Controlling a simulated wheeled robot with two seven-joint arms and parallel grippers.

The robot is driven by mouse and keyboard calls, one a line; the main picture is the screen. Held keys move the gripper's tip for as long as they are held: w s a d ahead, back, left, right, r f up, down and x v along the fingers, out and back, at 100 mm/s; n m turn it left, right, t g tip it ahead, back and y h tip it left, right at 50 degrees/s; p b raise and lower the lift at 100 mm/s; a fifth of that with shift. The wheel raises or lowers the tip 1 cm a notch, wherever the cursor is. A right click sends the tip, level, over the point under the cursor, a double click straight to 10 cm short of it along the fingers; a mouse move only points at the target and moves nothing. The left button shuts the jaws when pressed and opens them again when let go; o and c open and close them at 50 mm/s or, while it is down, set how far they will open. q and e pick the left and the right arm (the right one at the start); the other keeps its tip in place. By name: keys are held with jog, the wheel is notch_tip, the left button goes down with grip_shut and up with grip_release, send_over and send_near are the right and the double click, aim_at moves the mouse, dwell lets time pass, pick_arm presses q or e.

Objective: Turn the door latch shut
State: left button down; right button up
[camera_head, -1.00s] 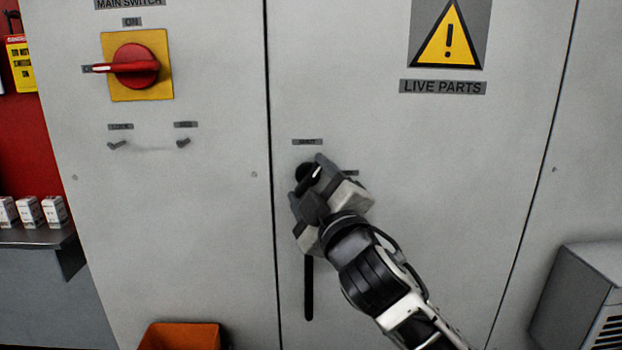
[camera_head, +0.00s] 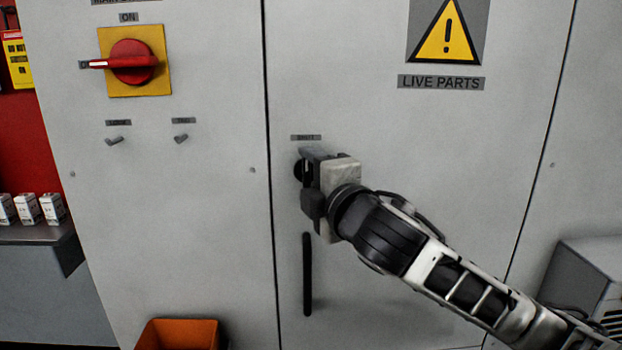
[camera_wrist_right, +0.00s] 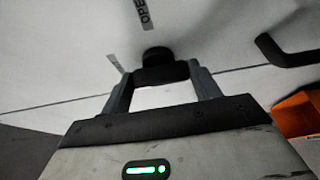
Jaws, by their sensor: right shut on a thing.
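The door latch, a black round knob (camera_head: 299,171) with a bar, is on the grey cabinet door just right of the door seam, under a small "SHUT" label (camera_head: 306,137). My right gripper (camera_head: 308,178) covers most of the latch in the head view. In the right wrist view the dark latch bar (camera_wrist_right: 162,75) lies between the two fingers, and the right gripper (camera_wrist_right: 163,78) is shut on it. An "OPEN" label (camera_wrist_right: 145,12) shows beyond the latch in that view. My left gripper is not in view.
A long black door handle (camera_head: 307,275) stands below the latch. A red main switch (camera_head: 132,62) on a yellow plate and two small hooks (camera_head: 114,140) are on the left panel. An orange bin (camera_head: 180,335) is below. A grey unit (camera_head: 580,282) stands at right.

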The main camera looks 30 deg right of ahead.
dwell(0.4)
jog(key=o, duration=1)
